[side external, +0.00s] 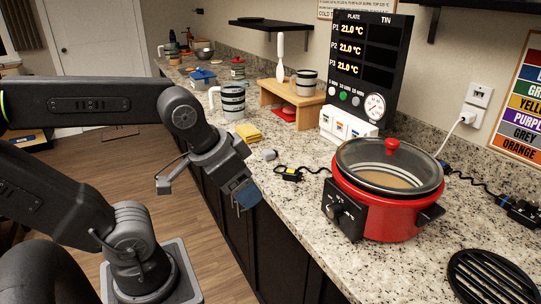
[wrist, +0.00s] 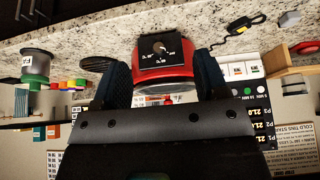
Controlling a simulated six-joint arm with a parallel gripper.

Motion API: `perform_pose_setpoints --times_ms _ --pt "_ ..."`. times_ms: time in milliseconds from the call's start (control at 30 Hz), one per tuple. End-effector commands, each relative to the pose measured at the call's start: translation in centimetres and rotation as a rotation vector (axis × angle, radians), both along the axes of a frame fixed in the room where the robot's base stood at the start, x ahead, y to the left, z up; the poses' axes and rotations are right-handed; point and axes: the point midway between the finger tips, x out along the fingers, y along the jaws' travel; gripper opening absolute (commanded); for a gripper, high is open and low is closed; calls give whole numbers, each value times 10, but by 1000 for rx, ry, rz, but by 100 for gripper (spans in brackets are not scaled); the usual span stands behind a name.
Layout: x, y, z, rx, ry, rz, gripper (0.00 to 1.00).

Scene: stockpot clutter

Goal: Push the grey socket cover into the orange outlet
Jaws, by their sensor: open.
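The grey socket cover (side external: 269,154) appears as a small grey piece on the granite counter, left of the black cable. It also shows as a grey block in the wrist view (wrist: 290,18), near the upper right. A white socket box (side external: 347,124) with small coloured marks stands behind the red cooker; I cannot tell which marking, if any, is the orange outlet. My gripper (side external: 246,196) is in front of the counter edge, left of the cooker and apart from the cover. In the wrist view its two blue fingers (wrist: 163,76) are spread, with nothing held between them.
The red cooker (side external: 375,208) with a glass lid stands at the front right. A black cable with a yellow tag (side external: 291,176) lies between it and the cover. Yellow sponges (side external: 248,133) and a wooden stand (side external: 291,104) are behind. A black trivet (side external: 492,277) lies right.

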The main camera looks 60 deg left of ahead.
Motion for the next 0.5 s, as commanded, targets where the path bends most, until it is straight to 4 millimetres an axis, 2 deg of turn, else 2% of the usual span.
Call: perform_pose_setpoints --times_ms 367,433,500 --pt "1 1 0 1 -1 2 68" --pt "7 6 0 14 -13 20 68" --pt "23 18 1 44 -43 59 68"
